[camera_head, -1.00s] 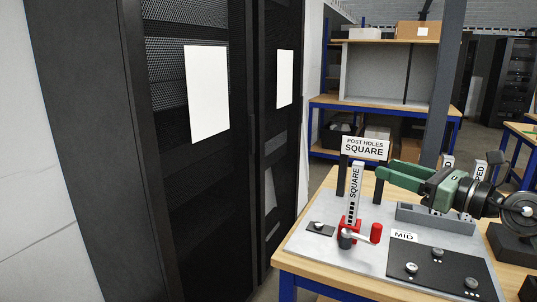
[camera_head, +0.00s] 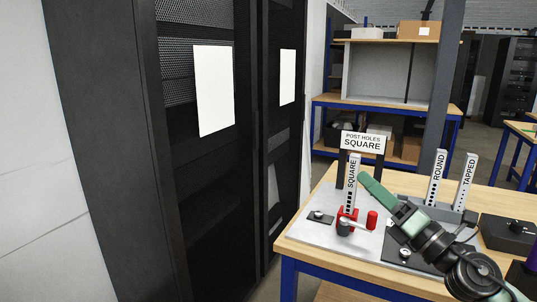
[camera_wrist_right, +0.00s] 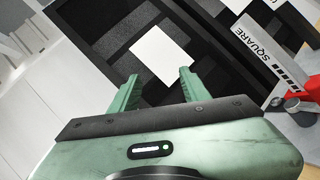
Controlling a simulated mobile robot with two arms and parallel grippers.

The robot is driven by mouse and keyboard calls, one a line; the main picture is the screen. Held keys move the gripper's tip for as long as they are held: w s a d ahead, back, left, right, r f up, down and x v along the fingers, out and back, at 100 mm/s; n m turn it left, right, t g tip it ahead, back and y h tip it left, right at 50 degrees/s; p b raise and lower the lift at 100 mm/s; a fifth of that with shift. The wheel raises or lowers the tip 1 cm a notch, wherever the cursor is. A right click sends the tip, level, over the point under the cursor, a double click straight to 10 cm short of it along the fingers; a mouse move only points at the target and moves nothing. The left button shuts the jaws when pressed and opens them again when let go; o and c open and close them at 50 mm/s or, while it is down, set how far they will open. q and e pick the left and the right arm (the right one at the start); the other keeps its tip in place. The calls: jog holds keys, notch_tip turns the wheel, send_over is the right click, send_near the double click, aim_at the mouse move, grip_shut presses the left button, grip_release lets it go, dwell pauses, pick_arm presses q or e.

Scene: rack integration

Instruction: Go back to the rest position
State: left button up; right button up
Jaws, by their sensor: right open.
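My right gripper (camera_head: 367,180) reaches in from the lower right in the head view, its green fingers over the bench. In the right wrist view the two fingers (camera_wrist_right: 158,84) stand apart with nothing between them, and dark racks lie beyond. The upright post marked SQUARE (camera_head: 353,172) stands in a red clamp (camera_head: 347,215) just left of the fingers. The same post (camera_wrist_right: 265,50) shows at the right of the wrist view, apart from the fingers. My left gripper is in neither view.
The wooden bench (camera_head: 334,280) fills the lower right. Posts marked ROUND (camera_head: 436,178) and TAPPED (camera_head: 466,182) stand behind my arm. A sign (camera_head: 363,142) rises at the back. A black box (camera_head: 508,233) sits at right. Tall dark racks (camera_head: 205,190) stand left.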

jog(key=s+d+f+m+g+h, duration=0.2)
jog(key=s+f+m+h, duration=0.25)
jog(key=f+m, duration=0.45)
jog(key=s+d+f+m+g+h, duration=0.1)
jog(key=s+f+m+h, duration=0.3)
jog(key=f+m, duration=0.45)
jog(key=s+d+f+m+g+h, duration=0.2)
jog(key=f+m+h, duration=0.4)
jog(key=f+m, duration=0.35)
jog(key=s+a+f+m+g+y, duration=0.1)
jog(key=s+a+f+m+g, duration=0.15)
jog(key=s+f, duration=0.4)
jog(key=s+a+f+m+g+y, duration=0.15)
jog(key=s+f+g, duration=0.25)
jog(key=s, duration=0.6)
jog(key=s+a+f+m+g, duration=0.25)
jog(key=s+f, duration=0.25)
jog(key=s, duration=0.3)
notch_tip(320, 180, down, 24)
jog(key=n+g, duration=0.1)
jog(key=g, duration=0.1)
jog(key=s+d+f+g+p, duration=0.1)
jog(key=s+d+f, duration=0.2)
jog(key=s+f, duration=1.4)
jog(key=shift+s+d+f, duration=0.15)
jog(key=shift+s, duration=0.45)
